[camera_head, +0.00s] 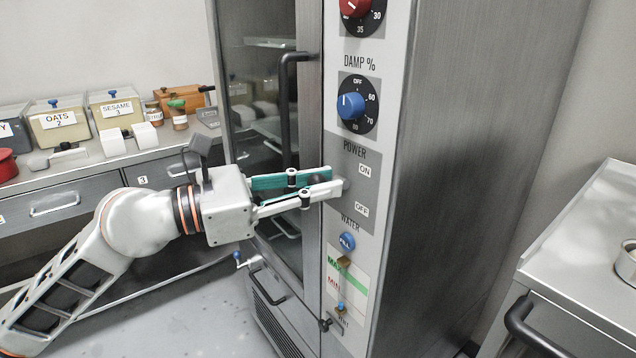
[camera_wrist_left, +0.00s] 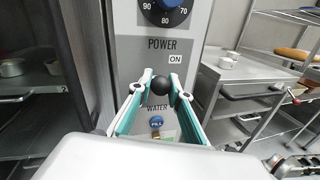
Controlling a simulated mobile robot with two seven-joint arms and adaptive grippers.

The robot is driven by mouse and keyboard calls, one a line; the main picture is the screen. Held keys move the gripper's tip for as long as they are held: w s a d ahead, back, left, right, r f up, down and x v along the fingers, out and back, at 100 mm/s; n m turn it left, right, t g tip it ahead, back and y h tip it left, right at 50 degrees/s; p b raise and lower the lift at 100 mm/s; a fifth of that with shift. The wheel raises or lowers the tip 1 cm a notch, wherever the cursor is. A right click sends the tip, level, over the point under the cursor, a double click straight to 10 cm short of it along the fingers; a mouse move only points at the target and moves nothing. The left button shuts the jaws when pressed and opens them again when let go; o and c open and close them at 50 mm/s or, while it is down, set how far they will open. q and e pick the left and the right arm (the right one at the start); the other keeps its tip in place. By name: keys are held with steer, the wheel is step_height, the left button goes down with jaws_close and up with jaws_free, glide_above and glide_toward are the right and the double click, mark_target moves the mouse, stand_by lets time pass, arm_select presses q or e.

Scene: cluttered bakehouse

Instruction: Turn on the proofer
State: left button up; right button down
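The proofer (camera_head: 440,150) is a tall steel cabinet with a control strip on its front edge. Its POWER plate (camera_head: 352,205) has an ON label above and an OFF label below. A black ball-ended power switch (camera_wrist_left: 160,85) sticks out there. My left gripper (camera_head: 328,184) reaches in from the left at this plate. In the left wrist view its two fingertips sit on either side of the black ball, seemingly touching it. The fingers mostly cover the switch in the head view, so its tilt is hard to tell. My right gripper is not in view.
Above is the blue DAMP dial (camera_head: 351,106); below is the blue WATER FILL button (camera_head: 347,242). The glass door's dark vertical handle (camera_head: 289,110) stands just behind my left fingers. A counter with bins (camera_head: 57,122) is at left, a steel cart (camera_head: 590,250) at right.

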arm_select(q)
jaws_close()
steer(key=shift+r+p, duration=0.35)
steer(key=shift+p, duration=0.1)
steer(key=shift+r+p, duration=0.3)
steer(key=shift+p, duration=0.25)
steer(key=shift+r+y+p, duration=0.15)
steer(key=shift+y+p, duration=0.15)
steer(key=shift+p, duration=0.3)
steer(key=shift+s+g+p, duration=0.1)
steer(key=shift+g+p, duration=0.2)
steer(key=shift+p, duration=0.15)
steer(key=shift+d+y+p, duration=0.1)
steer(key=shift+y+p, duration=0.3)
steer(key=shift+p, duration=0.15)
steer(key=shift+f, duration=0.4)
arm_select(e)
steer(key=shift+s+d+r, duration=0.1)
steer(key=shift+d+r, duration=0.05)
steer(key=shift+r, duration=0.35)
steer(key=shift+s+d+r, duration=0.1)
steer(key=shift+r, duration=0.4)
